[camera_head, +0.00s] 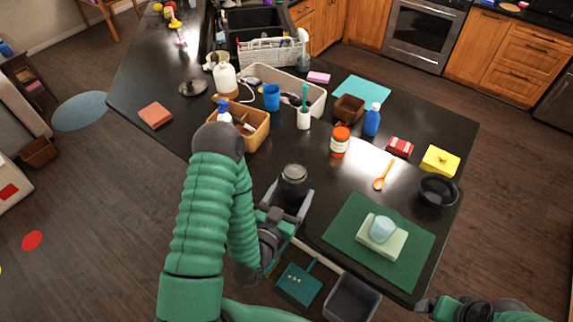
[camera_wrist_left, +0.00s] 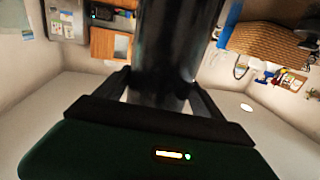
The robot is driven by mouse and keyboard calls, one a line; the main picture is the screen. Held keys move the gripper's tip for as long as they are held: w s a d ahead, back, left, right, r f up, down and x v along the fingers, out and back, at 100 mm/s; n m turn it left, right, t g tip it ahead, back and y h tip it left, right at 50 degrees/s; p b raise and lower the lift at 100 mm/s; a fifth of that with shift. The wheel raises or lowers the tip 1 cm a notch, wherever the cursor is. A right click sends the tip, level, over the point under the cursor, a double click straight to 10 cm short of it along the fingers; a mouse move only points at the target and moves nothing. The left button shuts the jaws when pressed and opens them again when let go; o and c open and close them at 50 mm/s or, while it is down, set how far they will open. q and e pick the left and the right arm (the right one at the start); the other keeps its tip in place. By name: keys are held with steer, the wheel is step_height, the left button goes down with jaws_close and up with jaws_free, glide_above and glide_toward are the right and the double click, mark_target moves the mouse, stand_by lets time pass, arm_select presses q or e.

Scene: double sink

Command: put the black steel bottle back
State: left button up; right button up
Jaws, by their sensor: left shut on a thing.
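The black steel bottle (camera_head: 293,182) is upright at the counter's front edge in the head view. My left gripper (camera_head: 288,200) is closed around its body. In the left wrist view the dark bottle (camera_wrist_left: 178,45) rises between the two fingers of the same gripper (camera_wrist_left: 168,88). I cannot tell whether its base touches the counter; its lower part is hidden by the gripper. My right gripper (camera_head: 426,305) is at the lower right corner, in front of the counter and apart from the bottle; its finger opening is not clear.
Right of the bottle, a green mat (camera_head: 345,240) holds a pale block and cup. An orange-lidded jar (camera_head: 340,141), a wooden spoon (camera_head: 383,176) and a blue bottle (camera_head: 372,120) stand or lie behind. A wooden caddy (camera_head: 257,131) is at left. Dark counter is bare around the bottle.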

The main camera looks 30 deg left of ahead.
mark_target(281, 187)
arm_select(q)
steer(key=shift+s+a+r+b, duration=0.15)
steer(key=shift+s+a+b, duration=0.1)
steer(key=shift+a+b, duration=0.3)
steer(key=shift+s+a+r+b, duration=0.2)
steer(key=shift+a+b, duration=0.2)
steer(key=shift+b, duration=0.15)
steer(key=shift+w+a+b, duration=0.3)
steer(key=shift+a+b, duration=0.45)
arm_select(e)
step_height(281, 187, down, 12)
steer(key=s+a+b, duration=0.1)
steer(key=b, duration=0.7)
arm_select(q)
steer(key=w+a+f+p, duration=0.4)
steer(key=w+a, duration=0.4)
steer(key=w, duration=0.2)
steer(key=shift+a+f+p, duration=0.2)
steer(key=shift+f+p, duration=0.1)
steer(key=shift+p, duration=0.15)
steer(key=o, duration=1.9)
steer(key=shift+f, duration=0.15)
steer(key=shift+o, duration=0.9)
steer(key=shift+a, duration=0.15)
arm_select(e)
steer(key=v, duration=0.5)
steer(key=shift+s+r, duration=0.1)
steer(key=shift+r, duration=0.2)
